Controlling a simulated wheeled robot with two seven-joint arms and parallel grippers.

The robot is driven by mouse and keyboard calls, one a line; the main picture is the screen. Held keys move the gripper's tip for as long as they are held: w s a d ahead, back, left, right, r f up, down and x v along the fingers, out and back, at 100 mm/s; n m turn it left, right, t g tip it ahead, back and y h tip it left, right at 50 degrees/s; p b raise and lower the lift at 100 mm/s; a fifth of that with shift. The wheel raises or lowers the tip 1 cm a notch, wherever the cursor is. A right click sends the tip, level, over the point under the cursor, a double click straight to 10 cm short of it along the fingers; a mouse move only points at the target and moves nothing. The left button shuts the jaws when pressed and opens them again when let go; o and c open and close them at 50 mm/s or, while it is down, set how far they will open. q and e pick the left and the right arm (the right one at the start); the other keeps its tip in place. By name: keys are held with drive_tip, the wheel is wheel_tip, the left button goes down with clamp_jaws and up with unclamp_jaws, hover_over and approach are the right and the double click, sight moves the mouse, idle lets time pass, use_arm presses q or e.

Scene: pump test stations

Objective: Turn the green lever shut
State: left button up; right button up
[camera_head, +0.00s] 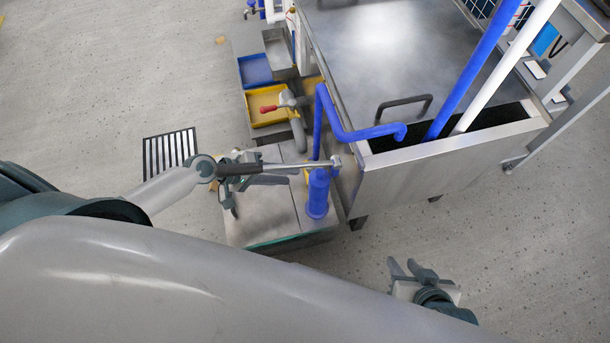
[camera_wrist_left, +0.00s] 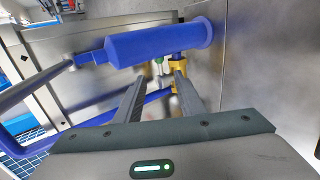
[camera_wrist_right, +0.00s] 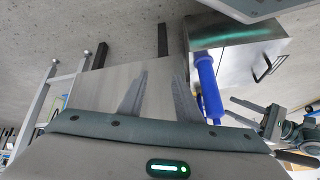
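The green lever is not clear in the head view. In the left wrist view a small green and white part (camera_wrist_left: 158,68) shows beside a brass valve (camera_wrist_left: 178,62), under the blue pump cylinder (camera_wrist_left: 150,43); I cannot tell whether it is the lever. My left gripper (camera_head: 284,173) is open in front of the blue pump (camera_head: 318,192). In its wrist view the fingers (camera_wrist_left: 160,76) point towards the brass valve, with nothing held between them. My right gripper (camera_head: 402,264) is open and empty, over the floor to the right; its fingers (camera_wrist_right: 160,68) also show apart.
A pump handle bar (camera_head: 290,165) with a black grip crosses above my left gripper. A blue pipe (camera_head: 340,128) runs to the steel tank (camera_head: 445,168). Yellow (camera_head: 268,92) and blue (camera_head: 255,69) bins and a red-handled valve (camera_head: 268,109) lie behind.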

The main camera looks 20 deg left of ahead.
use_arm(q)
drive_tip(key=x, duration=0.7)
drive_tip(key=shift+d, duration=0.15)
drive_tip(key=shift+w, duration=0.1)
drive_tip(key=shift+c, duration=0.6)
clamp_jaws()
